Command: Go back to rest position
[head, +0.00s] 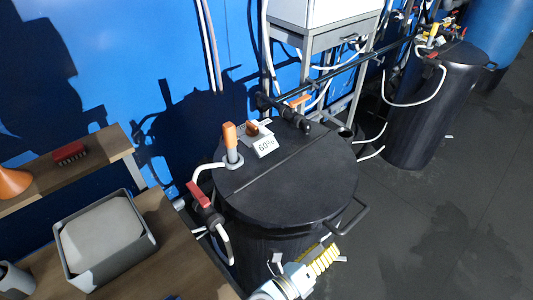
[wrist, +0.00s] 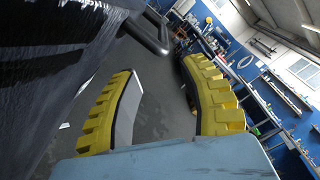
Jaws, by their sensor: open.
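My gripper (head: 322,262) shows at the bottom of the head view, low in front of a black round tank (head: 290,190). In the wrist view my gripper (wrist: 165,95) has its two yellow ribbed fingers spread well apart, with nothing between them. The black tank wall (wrist: 50,80) fills the left side of the wrist view, and a dark handle (wrist: 150,32) on it shows beyond the fingers. I cannot tell the exact gap between gripper and tank.
An orange-topped probe (head: 230,140), a "60%" label (head: 265,146) and a red-handled valve (head: 200,195) are on the tank. A wooden bench (head: 165,230) with a grey bin (head: 68,276) stands left. Another black tank (head: 430,115) stands behind. The floor (head: 460,220) at right is clear.

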